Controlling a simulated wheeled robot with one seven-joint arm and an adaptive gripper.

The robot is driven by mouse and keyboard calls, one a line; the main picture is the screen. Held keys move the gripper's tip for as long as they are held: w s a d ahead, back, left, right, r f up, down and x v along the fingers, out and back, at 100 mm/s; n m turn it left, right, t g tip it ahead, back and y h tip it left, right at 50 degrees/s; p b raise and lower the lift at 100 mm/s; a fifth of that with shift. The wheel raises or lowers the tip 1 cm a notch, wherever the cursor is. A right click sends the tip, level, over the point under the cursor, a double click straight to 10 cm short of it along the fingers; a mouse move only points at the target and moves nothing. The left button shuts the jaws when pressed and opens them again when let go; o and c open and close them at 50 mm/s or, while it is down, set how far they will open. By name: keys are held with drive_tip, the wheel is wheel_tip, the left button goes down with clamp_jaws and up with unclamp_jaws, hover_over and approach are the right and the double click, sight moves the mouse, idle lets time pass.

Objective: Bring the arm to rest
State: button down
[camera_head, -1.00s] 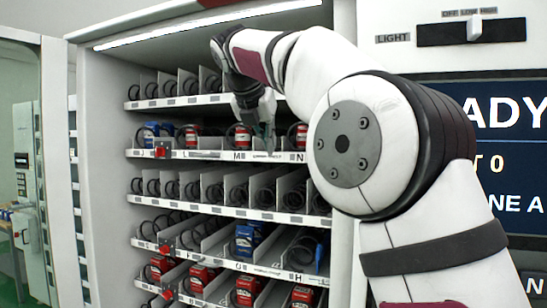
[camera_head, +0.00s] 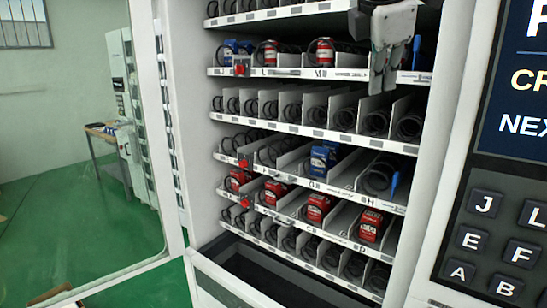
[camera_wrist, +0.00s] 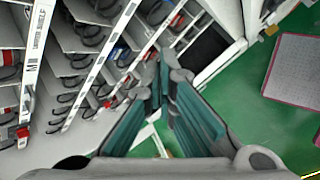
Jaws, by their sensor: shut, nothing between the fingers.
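My gripper (camera_head: 383,85) hangs at the top right of the shelves in the head view, fingers pointing down. It is in front of the upper shelf, right of the M label, and hides the end of that row. Its fingers are shut and hold nothing. In the wrist view the teal-padded fingers (camera_wrist: 163,80) come together at their tips, with the shelves and green floor beyond. Most of my arm is outside the head view.
The open vending machine has several shelves (camera_head: 300,73) with coils, red boxes (camera_head: 317,207) and a blue box (camera_head: 322,160). A keypad panel (camera_head: 490,235) stands at the right.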

drive_tip(key=s+f+m+g+y, duration=0.1)
drive_tip(key=s+f+m+y, duration=0.2)
drive_tip(key=s+f+m, duration=1.5)
drive_tip(key=s+f, duration=0.5)
drive_tip(key=shift+d+f+m, duration=0.3)
drive_tip(key=shift+f, duration=0.1)
